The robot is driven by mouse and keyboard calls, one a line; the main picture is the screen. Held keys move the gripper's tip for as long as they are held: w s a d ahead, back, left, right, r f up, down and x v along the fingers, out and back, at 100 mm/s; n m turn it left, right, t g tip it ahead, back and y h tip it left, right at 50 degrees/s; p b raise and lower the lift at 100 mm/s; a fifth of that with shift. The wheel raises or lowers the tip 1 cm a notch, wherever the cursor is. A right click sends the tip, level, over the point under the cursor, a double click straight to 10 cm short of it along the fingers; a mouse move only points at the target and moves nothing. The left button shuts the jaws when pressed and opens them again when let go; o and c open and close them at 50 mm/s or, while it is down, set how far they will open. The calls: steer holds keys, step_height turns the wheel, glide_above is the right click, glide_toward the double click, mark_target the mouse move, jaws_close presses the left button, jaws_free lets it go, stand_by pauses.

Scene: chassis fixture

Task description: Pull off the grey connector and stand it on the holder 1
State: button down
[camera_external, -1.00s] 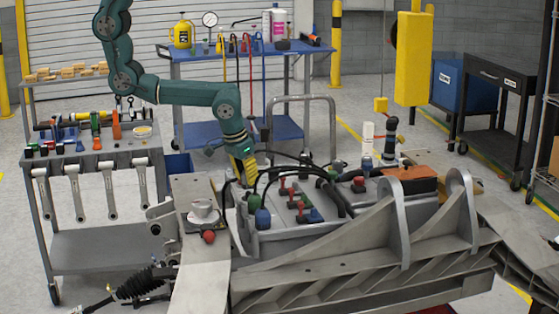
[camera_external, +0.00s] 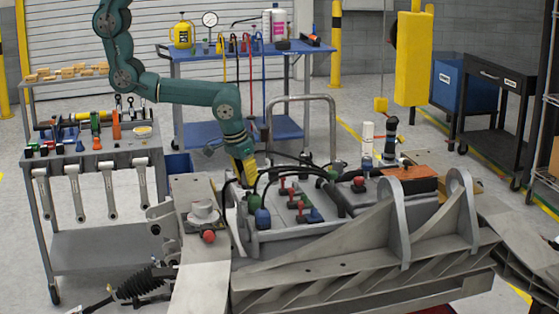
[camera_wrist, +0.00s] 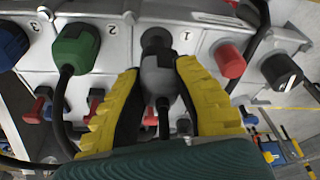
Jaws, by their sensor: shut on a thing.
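My gripper (camera_wrist: 159,68) has its two yellow fingers on either side of the grey connector (camera_wrist: 160,82) in the wrist view, shut on it. The connector's far end lies against or just in front of a dark round socket (camera_wrist: 156,40) beside the label 1. I cannot tell whether it is still seated. A dark cable runs from its near end. In the external view my gripper (camera_external: 243,170) points down at the far left edge of the grey housing (camera_external: 285,235), and the connector is hidden there. I cannot make out which thing is holder 1.
A green connector (camera_wrist: 76,47) sits beside label 2 and a blue one (camera_wrist: 10,43) beside label 3. A red knob (camera_wrist: 229,60) and a black knob (camera_wrist: 282,71) are to the right. Cables loop close to my gripper. A tool cart (camera_external: 100,155) stands left.

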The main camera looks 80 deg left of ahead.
steer(key=shift+f+b, duration=0.75)
steer(key=shift+f, duration=0.4)
steer(key=shift+f+b, duration=0.35)
steer(key=shift+f, duration=0.15)
steer(key=c, duration=0.9)
jaws_free()
steer(key=shift+o, duration=0.2)
steer(key=shift+r, duration=0.1)
step_height(320, 180, up, 6)
steer(key=p, duration=0.6)
steer(key=shift+p, duration=0.35)
